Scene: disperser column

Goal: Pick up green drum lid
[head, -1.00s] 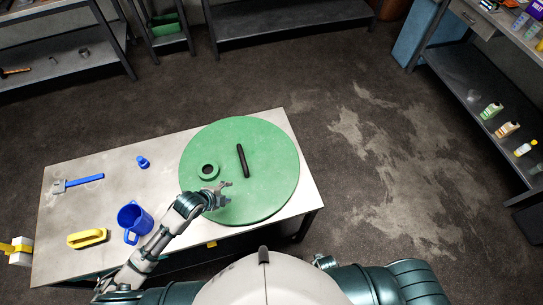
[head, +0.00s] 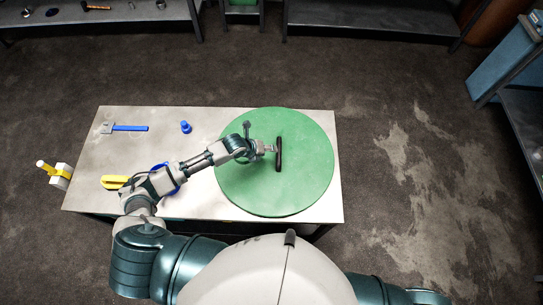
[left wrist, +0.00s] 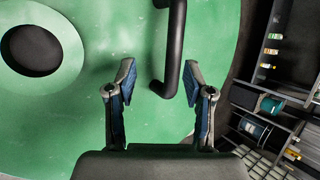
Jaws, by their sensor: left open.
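The green drum lid (head: 305,185) is a large round disc lying on the right part of the table. A black bar handle (head: 279,154) stands on it and also shows in the left wrist view (left wrist: 173,50). My left gripper (head: 270,149) is over the lid, just left of the handle. In the left wrist view my left gripper (left wrist: 158,82) is open, with the near end of the handle between its fingers. I cannot tell whether either finger touches it. The lid's round opening (left wrist: 35,48) shows at the left of that view. My right gripper is not in view.
The grey table (head: 120,160) also bears a blue-handled tool (head: 130,128), a small blue item (head: 186,127), a yellow item (head: 114,182) and a blue jug (head: 176,174) partly behind my left arm. Shelves line the back. The floor right of the table is clear.

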